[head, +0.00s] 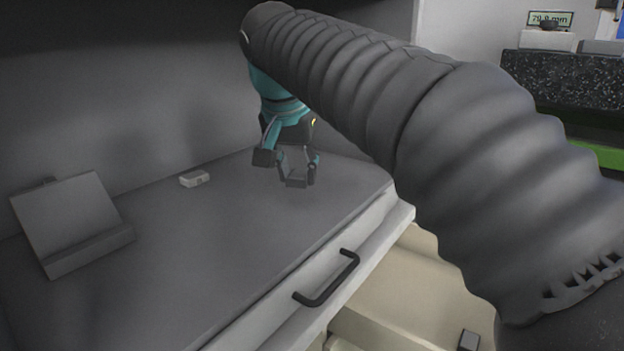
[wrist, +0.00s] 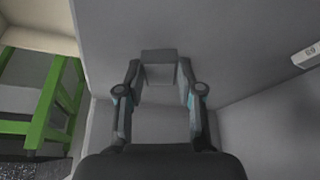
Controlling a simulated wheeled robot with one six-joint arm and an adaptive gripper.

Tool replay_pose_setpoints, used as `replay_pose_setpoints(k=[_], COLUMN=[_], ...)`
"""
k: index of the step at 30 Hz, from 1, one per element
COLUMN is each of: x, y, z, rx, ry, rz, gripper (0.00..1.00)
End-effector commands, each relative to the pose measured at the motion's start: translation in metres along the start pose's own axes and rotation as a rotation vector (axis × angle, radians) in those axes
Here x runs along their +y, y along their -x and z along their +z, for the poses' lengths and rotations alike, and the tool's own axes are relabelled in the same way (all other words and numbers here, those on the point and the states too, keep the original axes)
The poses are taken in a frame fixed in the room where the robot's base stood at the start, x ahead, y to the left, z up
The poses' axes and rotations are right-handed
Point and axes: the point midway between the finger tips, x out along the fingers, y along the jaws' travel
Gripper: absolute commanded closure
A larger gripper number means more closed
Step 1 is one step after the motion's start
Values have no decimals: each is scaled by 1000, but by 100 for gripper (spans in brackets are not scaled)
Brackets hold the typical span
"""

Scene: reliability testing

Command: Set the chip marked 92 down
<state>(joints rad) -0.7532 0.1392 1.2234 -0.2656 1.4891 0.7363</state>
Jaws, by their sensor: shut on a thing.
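My gripper (head: 298,172) hangs down over the grey worktop and is shut on a small dark grey block, the chip (head: 296,182). In the wrist view my gripper (wrist: 160,75) has one fingertip on each side of the chip (wrist: 158,58). No number can be read on the chip. It is very close to the worktop, but I cannot tell whether it touches.
A small white block (head: 195,178) lies on the worktop to the left, and at the right edge of the wrist view (wrist: 308,55) with dark marks on it. A grey tilted stand (head: 75,225) stands further left. The worktop (head: 215,235) between is clear. A drawer with a black handle (head: 328,280) is below the front edge.

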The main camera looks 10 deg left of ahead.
Motion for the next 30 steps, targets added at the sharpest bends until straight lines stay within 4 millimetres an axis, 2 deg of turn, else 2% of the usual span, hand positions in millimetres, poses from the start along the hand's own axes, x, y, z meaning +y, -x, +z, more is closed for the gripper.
replay_pose_setpoints(k=[3, 6, 16, 28, 29, 30], x=[0, 0, 0, 0, 0, 0], y=[-5, -7, -39, -43, -42, -42], z=[-14, -17, -4, -2, -2, -3], rx=[0, 1, -1, 1, 1, 1], ry=[-1, 1, 1, 0, 0, 0], rz=[0, 0, 0, -1, -1, -1], gripper=[92, 92, 92, 92, 56, 46])
